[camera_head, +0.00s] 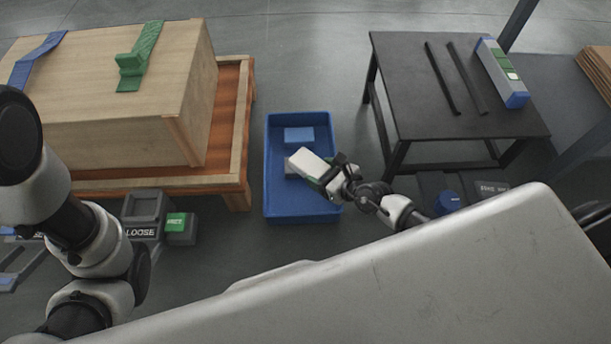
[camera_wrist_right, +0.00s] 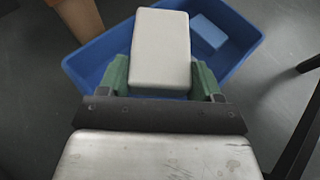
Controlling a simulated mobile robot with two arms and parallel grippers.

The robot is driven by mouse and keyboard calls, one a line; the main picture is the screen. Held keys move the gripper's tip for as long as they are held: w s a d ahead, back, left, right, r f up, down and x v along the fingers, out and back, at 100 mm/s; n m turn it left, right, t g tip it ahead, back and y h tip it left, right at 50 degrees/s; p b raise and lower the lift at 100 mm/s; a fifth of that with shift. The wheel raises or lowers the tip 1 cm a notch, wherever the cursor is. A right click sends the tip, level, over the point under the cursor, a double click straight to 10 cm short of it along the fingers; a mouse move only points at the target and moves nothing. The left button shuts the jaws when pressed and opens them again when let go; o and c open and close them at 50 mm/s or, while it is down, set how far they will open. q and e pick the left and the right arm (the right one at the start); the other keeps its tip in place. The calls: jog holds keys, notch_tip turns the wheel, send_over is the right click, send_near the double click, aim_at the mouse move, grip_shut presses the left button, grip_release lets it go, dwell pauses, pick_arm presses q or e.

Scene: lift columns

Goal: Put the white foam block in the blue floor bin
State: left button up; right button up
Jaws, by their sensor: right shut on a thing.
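The white foam block (camera_head: 308,163) is held by my right gripper (camera_head: 328,174), which is shut on it. In the right wrist view the white block (camera_wrist_right: 160,50) sits between the two green fingers of the right gripper (camera_wrist_right: 161,76). The blue floor bin (camera_head: 272,205) stands on the floor in the middle of the head view. The block is over the bin's opening in both views; its height above the bin floor is hard to tell. The bin also shows in the right wrist view (camera_wrist_right: 92,66). My left arm is at the left, but its gripper is not in view.
A blue block (camera_head: 299,134) lies in the bin. A wooden crate (camera_head: 110,135) on a pallet (camera_head: 242,130) stands left of the bin. A black table (camera_head: 400,75) with dark bars and a blue-grey box (camera_head: 500,72) stands right. A container marked LOOSE (camera_head: 145,213) is at lower left.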

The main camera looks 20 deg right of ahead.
jog(key=w+a+f+b, duration=0.1)
jog(key=w+f+b, duration=0.1)
jog(key=w+a+f+b, duration=0.1)
jog(key=w+f+b, duration=0.1)
jog(key=f+b, duration=0.1)
jog(key=w+a+f+b, duration=0.1)
jog(key=w+f+b, duration=0.1)
jog(key=f+b, duration=0.1)
jog(key=shift+a+f, duration=0.1)
jog(key=shift+a, duration=0.25)
jog(key=shift+s, duration=0.1)
jog(key=shift+f, duration=0.35)
jog(key=o, duration=0.9)
